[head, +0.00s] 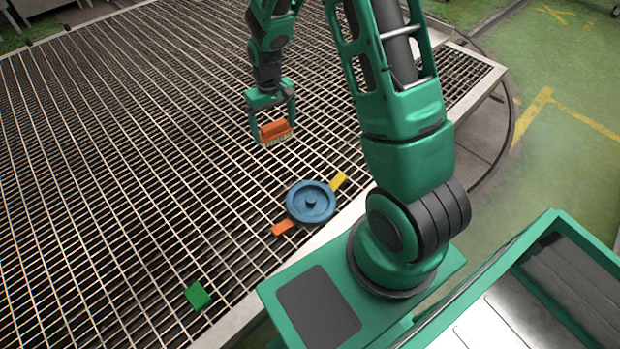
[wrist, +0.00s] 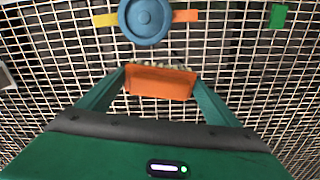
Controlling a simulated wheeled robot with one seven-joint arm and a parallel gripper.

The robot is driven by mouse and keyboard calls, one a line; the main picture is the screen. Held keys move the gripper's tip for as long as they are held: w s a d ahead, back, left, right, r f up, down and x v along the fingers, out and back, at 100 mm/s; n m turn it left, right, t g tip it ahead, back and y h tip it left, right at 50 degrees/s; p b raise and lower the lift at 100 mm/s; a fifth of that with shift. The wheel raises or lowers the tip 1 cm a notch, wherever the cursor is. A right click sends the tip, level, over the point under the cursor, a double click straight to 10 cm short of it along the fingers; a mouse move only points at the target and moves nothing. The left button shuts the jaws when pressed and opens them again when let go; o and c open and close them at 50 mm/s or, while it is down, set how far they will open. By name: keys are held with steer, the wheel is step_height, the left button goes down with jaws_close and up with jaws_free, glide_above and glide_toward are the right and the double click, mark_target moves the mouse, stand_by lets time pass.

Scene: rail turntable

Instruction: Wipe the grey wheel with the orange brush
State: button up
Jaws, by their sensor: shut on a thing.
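My gripper (head: 273,122) is shut on the orange brush (head: 276,130), holding it above the metal grating. The brush's pale bristles point down. In the wrist view the brush (wrist: 160,83) lies between the two green fingers. I see no clear grey wheel. A small part of a pale grey thing (wrist: 5,76) shows at the left edge of the wrist view; I cannot tell if it is the wheel. The wheel in plain view is a blue one (head: 311,203), lying on the grating apart from the brush.
A yellow block (head: 338,181) and an orange block (head: 283,227) stick out on opposite sides of the blue wheel. A green block (head: 197,296) lies on the grating (head: 90,160) nearer the front. The grating's left part is clear.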

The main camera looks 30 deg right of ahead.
steer(key=s+d+f, duration=0.2)
steer(key=f, duration=0.4)
steer(key=s+d+f, duration=0.2)
steer(key=s+f, duration=0.1)
steer(key=f, duration=0.4)
steer(key=m, duration=0.1)
glide_toward(312, 198)
steer(key=shift+w+a+f, duration=0.1)
steer(key=shift+a+f, duration=0.1)
steer(key=shift+f, duration=1.75)
steer(key=shift+f, duration=0.55)
steer(key=shift+d, duration=0.15)
steer(key=shift+s+d, duration=0.2)
steer(key=shift+d, duration=0.35)
steer(key=shift+s+d, duration=0.2)
steer(key=shift+d, duration=0.35)
steer(key=shift+w+a+f, duration=0.1)
steer(key=shift+w+a, duration=0.15)
steer(key=shift+a, duration=0.6)
steer(key=shift+w+a+r, duration=0.1)
steer(key=shift+w+a, duration=0.1)
steer(key=shift+a, duration=0.65)
steer(key=shift+w+a+f, duration=0.1)
steer(key=shift+w+a, duration=0.15)
steer(key=shift+a, duration=0.6)
